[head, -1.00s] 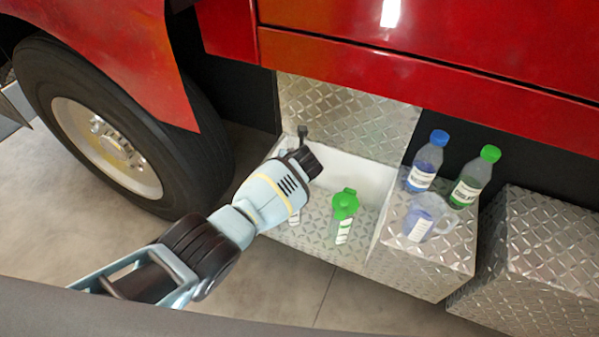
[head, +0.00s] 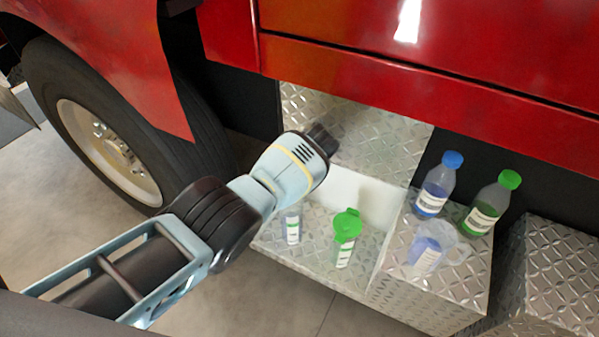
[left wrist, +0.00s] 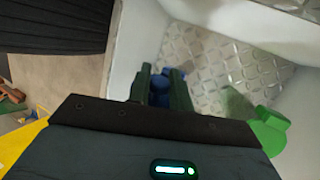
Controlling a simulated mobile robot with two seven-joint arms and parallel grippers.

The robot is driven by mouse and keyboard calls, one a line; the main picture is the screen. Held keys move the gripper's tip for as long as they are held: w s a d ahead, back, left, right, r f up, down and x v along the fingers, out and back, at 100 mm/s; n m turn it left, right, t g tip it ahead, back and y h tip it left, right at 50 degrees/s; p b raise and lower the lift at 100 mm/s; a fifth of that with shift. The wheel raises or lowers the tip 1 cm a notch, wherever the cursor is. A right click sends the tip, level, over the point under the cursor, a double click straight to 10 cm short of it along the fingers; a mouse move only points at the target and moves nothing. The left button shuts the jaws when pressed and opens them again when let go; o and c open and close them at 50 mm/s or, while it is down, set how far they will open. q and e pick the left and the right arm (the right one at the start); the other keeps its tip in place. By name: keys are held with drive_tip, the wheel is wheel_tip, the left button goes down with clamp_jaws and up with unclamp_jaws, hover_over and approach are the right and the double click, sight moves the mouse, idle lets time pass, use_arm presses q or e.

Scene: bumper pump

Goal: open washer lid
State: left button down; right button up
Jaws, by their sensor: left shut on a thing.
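My left gripper (head: 322,140) is over the open metal box at the back of the step, its fingertips hidden in the head view. In the left wrist view my left gripper (left wrist: 160,82) is shut on a blue lid (left wrist: 160,97), with blue also showing just past the fingers. A small clear container with a label (head: 291,228) stands in the box below my arm; its top is partly covered. I cannot tell whether the lid is apart from it. A green-capped container (head: 346,226) stands to its right, its green cap also in the wrist view (left wrist: 268,130).
A blue-capped bottle (head: 437,188), a green-capped bottle (head: 488,205) and a clear jug (head: 428,250) stand on the metal ledge right of the box. The raised diamond-plate cover (head: 375,140) is behind. A truck wheel (head: 105,150) is left; red bodywork (head: 450,50) hangs above.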

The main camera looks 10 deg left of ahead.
use_arm(q)
drive_tip(key=shift+w, duration=0.1)
use_arm(e)
drive_tip(key=shift+s+f, duration=0.2)
drive_tip(key=shift+s, duration=0.05)
idle(0.3)
use_arm(q)
drive_tip(key=c, duration=1.3)
unclamp_jaws()
drive_tip(key=shift+c, duration=0.2)
